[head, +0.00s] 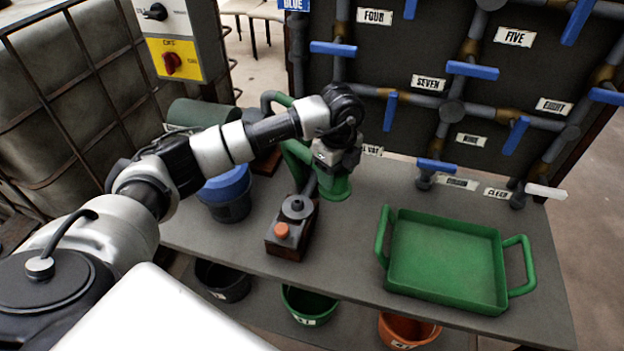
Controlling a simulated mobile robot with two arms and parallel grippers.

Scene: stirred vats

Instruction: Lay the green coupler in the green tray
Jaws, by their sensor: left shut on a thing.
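My left gripper (336,164) points down over the bench, left of the tray. It is shut on the green coupler (336,189), whose lower part shows as a short green cylinder with a wider bottom rim. The fingers hide its upper part, and I cannot tell whether its bottom touches the bench. The green tray (447,229) lies on the right of the bench, with a raised rim and a handle at each end. It looks empty. My right gripper is not in view.
A dark box with an orange button (282,230) stands left of the tray, near a blue-topped bucket (228,190). Green pipes (296,150) rise behind my gripper. A panel with blue valve handles (472,70) stands behind the bench. Bins (309,303) stand below the front edge.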

